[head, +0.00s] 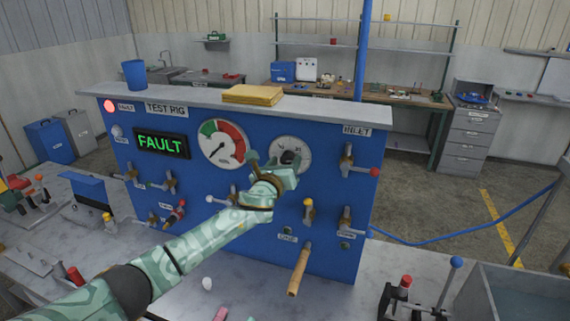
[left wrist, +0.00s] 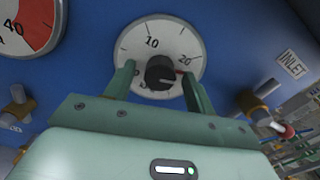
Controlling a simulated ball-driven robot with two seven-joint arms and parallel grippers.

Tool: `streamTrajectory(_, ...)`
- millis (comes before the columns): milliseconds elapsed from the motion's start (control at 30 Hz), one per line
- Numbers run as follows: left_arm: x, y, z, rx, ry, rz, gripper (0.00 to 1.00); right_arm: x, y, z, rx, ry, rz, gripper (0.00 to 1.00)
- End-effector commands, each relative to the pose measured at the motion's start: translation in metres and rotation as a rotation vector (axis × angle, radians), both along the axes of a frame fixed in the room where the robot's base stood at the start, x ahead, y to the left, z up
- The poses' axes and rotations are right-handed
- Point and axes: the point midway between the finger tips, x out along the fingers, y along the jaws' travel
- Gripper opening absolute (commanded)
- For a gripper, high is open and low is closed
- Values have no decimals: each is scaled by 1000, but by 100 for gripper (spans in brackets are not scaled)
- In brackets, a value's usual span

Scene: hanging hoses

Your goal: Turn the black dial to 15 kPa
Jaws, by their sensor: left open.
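The black dial (head: 289,157) sits on a round white scale plate (head: 303,147) on the blue panel, right of the pressure gauge (head: 222,144). In the left wrist view the black dial (left wrist: 160,73) has a small red mark on its right side, just below the 20; the 10 is at the top. My left gripper (head: 275,163) is open in front of the plate. In the left wrist view its fingers (left wrist: 158,77) stand on either side of the dial, with gaps showing; I cannot tell how deep they reach. My right gripper is not in view.
A lit display (head: 162,144) reads FAULT, and a red lamp (head: 110,106) glows. Several valves surround the dial, including one under INLET (head: 346,160) and a yellow-topped one (head: 308,212). A yellow stack (head: 253,95) and blue cup (head: 134,74) rest on the panel's top.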

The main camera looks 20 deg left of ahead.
Motion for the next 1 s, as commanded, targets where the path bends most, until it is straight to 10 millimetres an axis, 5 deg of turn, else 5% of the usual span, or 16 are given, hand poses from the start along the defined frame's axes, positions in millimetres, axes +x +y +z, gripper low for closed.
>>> streamTrajectory(367,6,0,0,0,0,-1,55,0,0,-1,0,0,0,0)
streamTrajectory(533,6,0,0,0,1,0,10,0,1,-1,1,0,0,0)
streamTrajectory(1000,6,0,0,-88,4,1,10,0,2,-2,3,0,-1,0)
